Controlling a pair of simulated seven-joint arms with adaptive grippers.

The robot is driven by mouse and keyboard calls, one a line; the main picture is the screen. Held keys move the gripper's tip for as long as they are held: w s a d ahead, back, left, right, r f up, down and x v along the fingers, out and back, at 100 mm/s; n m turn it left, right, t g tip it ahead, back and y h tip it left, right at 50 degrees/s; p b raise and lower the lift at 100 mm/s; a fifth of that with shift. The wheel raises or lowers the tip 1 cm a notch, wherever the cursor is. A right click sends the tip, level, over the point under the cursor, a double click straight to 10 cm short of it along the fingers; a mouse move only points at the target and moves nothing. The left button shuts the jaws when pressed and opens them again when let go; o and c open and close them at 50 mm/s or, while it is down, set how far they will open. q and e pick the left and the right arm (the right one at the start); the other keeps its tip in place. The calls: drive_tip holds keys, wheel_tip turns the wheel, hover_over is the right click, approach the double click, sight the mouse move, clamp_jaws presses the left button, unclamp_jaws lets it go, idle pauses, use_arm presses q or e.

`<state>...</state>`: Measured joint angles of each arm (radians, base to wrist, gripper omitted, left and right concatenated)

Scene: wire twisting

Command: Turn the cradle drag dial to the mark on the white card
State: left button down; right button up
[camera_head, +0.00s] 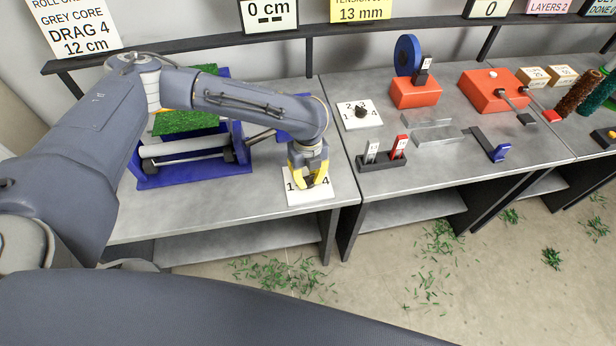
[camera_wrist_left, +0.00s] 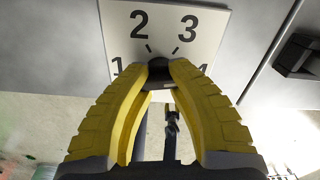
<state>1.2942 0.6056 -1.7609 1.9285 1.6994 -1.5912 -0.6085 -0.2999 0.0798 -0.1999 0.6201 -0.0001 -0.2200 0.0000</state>
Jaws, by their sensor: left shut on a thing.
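The white card (camera_head: 82,27) at the upper left reads "DRAG 4" and "12 cm", with "GREY CORE" above. In the left wrist view the plate (camera_wrist_left: 165,30) shows 1, 2, 3 and part of 4. My left gripper (camera_head: 308,182) points down with its yellow fingers shut on the dark dial knob (camera_wrist_left: 159,70). The fingers hide much of the knob, and I cannot tell which number it points to. My right gripper is not in view.
The blue cradle (camera_head: 150,180) with rollers and green turf stands left of the dial, under my left arm. A second numbered dial plate (camera_head: 359,114) and an orange stand (camera_head: 415,93) are on the bench to the right. The dial sits close to the bench's front edge.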

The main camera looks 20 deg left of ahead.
sight(308, 178)
use_arm(q)
drive_tip(key=shift+m, duration=1.1)
drive_tip(key=c, duration=0.8)
unclamp_jaws()
drive_tip(key=shift+o, duration=0.2)
wheel_tip(308, 178, up, 12)
